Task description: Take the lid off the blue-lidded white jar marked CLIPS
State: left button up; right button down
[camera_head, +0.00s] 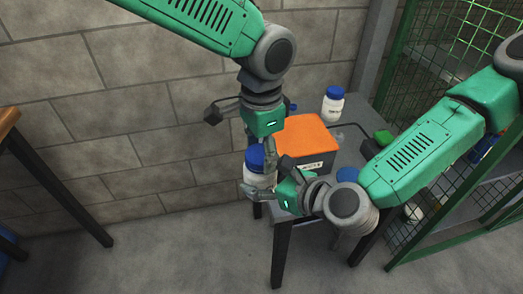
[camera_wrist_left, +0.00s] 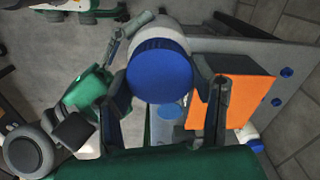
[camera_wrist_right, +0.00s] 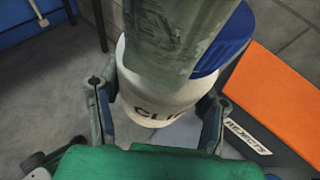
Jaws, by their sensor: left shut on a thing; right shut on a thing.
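The white jar marked CLIPS (camera_wrist_right: 150,100) is held upright in the air beside the table, its blue lid (camera_head: 255,157) at its top. In the right wrist view my right gripper (camera_wrist_right: 158,105) has its fingers on both sides of the white body, shut on it. My left gripper (camera_wrist_left: 165,75) comes from above, its fingers on either side of the blue lid, shut on it. In the left wrist view the white body shows behind the lid. A finger of my left gripper hides part of the lid and jar in the right wrist view; I see no clear gap between them.
A grey table (camera_head: 345,147) holds an orange-topped dark box (camera_head: 306,135) marked REJECTS, close beside the jar. A second blue-lidded white jar (camera_head: 333,106) stands at the table's back. A green mesh cage (camera_head: 455,45) is at right, a block wall behind.

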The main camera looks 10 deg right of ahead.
pick_arm(q)
jog(key=shift+s+a, duration=0.1)
jog(key=shift+s, duration=0.1)
jog(key=shift+r, duration=0.15)
jog(key=shift+c, duration=0.2)
jog(key=shift+r, duration=1.05)
jog(key=shift+w+r, duration=0.1)
